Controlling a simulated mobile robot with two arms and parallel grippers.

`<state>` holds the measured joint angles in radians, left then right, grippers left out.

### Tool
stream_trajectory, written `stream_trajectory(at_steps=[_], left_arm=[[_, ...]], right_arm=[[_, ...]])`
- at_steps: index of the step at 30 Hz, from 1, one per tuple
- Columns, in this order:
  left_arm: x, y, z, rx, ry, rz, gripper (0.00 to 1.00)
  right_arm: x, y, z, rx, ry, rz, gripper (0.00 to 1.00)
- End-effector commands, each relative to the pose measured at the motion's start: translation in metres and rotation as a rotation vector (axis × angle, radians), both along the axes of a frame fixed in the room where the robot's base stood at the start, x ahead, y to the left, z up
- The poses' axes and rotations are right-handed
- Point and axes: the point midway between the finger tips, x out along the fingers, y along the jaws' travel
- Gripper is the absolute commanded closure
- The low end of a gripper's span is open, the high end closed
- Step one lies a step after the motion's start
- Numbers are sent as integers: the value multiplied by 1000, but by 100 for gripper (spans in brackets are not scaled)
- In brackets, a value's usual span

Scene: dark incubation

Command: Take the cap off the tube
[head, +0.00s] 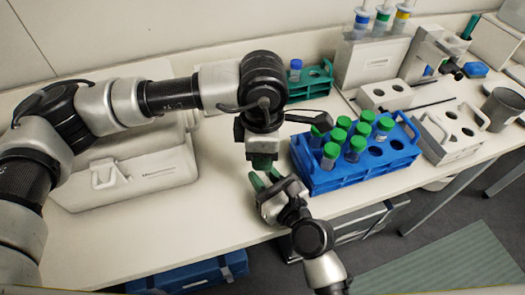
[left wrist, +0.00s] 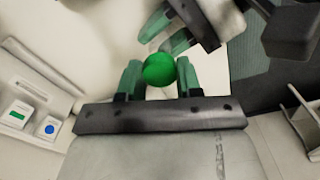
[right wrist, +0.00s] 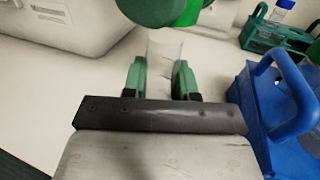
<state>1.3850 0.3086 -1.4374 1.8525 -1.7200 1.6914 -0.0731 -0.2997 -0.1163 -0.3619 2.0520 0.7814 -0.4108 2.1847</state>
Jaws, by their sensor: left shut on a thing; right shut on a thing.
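My left gripper (head: 263,163) points down over the bench, left of the blue rack. In the left wrist view its fingers (left wrist: 160,80) are shut on a round green cap (left wrist: 158,69). My right gripper (head: 268,181) reaches in from the front, just below the left one. In the right wrist view its fingers (right wrist: 160,80) are shut on a clear tube (right wrist: 163,58), which stands about upright off the rack. Green parts cover the tube's top there, so I cannot tell whether cap and tube touch. In the head view the grippers hide the tube and cap.
The blue rack (head: 345,181) with several green-capped tubes stands close to the right of my grippers. A green rack (head: 318,82) with a blue-capped tube is behind. A white case (head: 130,180) lies to the left. The bench's front edge is close below my right gripper.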

Motion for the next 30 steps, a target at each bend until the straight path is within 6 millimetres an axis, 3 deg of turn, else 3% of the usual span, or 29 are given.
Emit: stream_trajectory(at_steps=[7,15,22,23,28,30], left_arm=[[0,0,6,-1,-1,0,94],[0,0,38,0,-1,0,94],[0,0,40,0,0,0,94],[0,0,40,0,0,0,94],[0,0,40,0,0,0,94],[0,0,40,0,0,0,94]], right_arm=[[0,0,0,0,0,0,100],[0,0,0,0,0,0,100],[0,0,0,0,0,0,100],[0,0,0,0,0,0,69],[0,0,0,0,0,0,43],[0,0,0,0,0,0,43]])
